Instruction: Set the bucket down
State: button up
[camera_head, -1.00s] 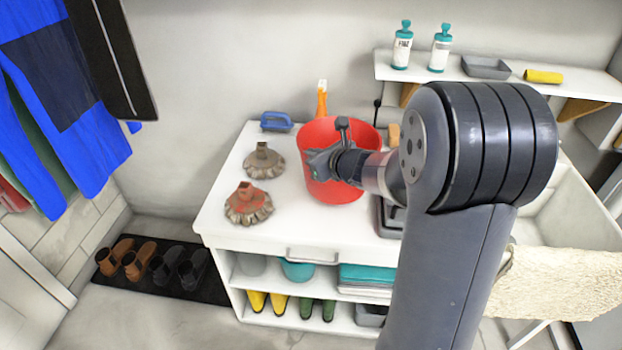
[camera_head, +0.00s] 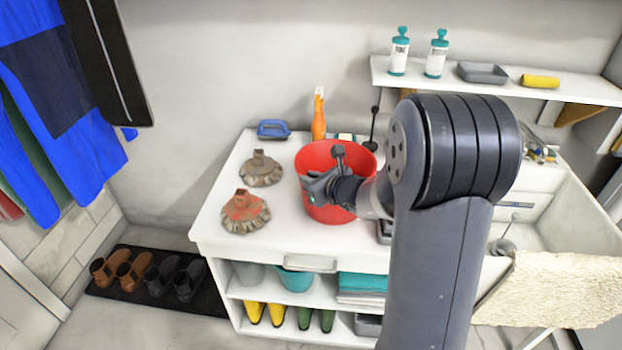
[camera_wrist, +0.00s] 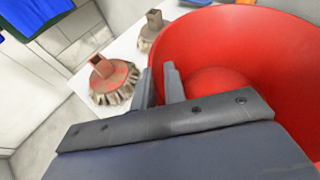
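The red bucket (camera_head: 318,205) is upright over the white cabinet top (camera_head: 217,215), in the middle of it. Its base looks at or very close to the surface; I cannot tell whether it touches. My gripper (camera_head: 312,186) is at the bucket's near left rim. In the wrist view my two fingers (camera_wrist: 161,88) stand close together with the bucket's wall (camera_wrist: 250,35) between them, so they look closed on the rim.
A red-topped brush head (camera_head: 245,212) and a brown one (camera_head: 261,170) lie left of the bucket.

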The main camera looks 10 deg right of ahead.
jog(key=shift+o, duration=1.1)
jog(key=shift+r, duration=0.1)
jog(key=shift+r+p, duration=0.2)
jog(key=shift+p, duration=0.15)
jog(key=v, duration=1.2)
jog(key=shift+f, duration=0.1)
